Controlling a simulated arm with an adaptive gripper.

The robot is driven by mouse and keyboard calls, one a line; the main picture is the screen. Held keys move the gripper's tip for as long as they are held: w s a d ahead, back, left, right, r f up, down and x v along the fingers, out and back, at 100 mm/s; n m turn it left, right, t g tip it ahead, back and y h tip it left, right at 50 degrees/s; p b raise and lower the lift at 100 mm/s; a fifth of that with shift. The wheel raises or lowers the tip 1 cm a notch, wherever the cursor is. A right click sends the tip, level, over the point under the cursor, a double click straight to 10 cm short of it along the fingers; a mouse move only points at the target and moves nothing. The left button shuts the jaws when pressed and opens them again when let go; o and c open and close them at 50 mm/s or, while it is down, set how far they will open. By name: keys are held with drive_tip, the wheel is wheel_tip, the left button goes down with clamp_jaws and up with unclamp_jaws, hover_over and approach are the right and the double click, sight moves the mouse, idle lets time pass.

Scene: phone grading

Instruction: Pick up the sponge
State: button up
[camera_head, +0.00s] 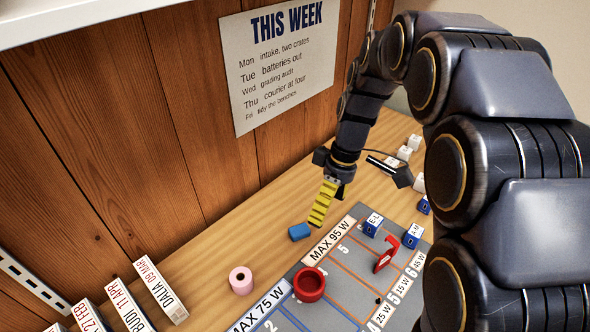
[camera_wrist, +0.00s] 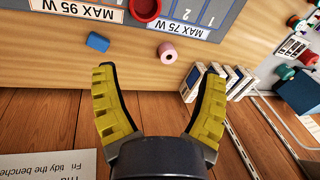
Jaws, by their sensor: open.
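The likely sponge is a small blue block (camera_head: 299,231) lying on the wooden bench, just left of the grey mat's corner. It also shows in the wrist view (camera_wrist: 97,41), beyond the tip of the left finger.
A pink roll (camera_head: 240,280) stands left of the grey mat (camera_head: 340,262), with a red ring-shaped dish (camera_head: 309,284) on the mat. A red stand (camera_head: 386,254) and blue-and-white blocks (camera_head: 413,236) are to the right. Labelled boxes (camera_head: 160,291) stand at front left. The wooden wall is close behind.

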drive_tip(key=w+f+n+y, duration=0.1)
drive_tip(key=w+f+n, duration=0.5)
drive_tip(key=w+f, duration=0.45)
drive_tip(key=n+y, duration=0.1)
drive_tip(key=n, duration=0.4)
approach(300, 229)
drive_tip(key=shift+x, duration=1.1)
drive_tip(key=shift+w+a+f, duration=0.2)
drive_tip(key=shift+a+f, duration=0.05)
drive_tip(key=shift+f, duration=0.4)
drive_tip(key=x, duration=0.6)
drive_tip(key=shift+s+a+f, duration=0.15)
drive_tip(key=shift+s+f, duration=0.2)
drive_tip(key=shift+s, duration=0.05)
drive_tip(key=c, duration=0.8)
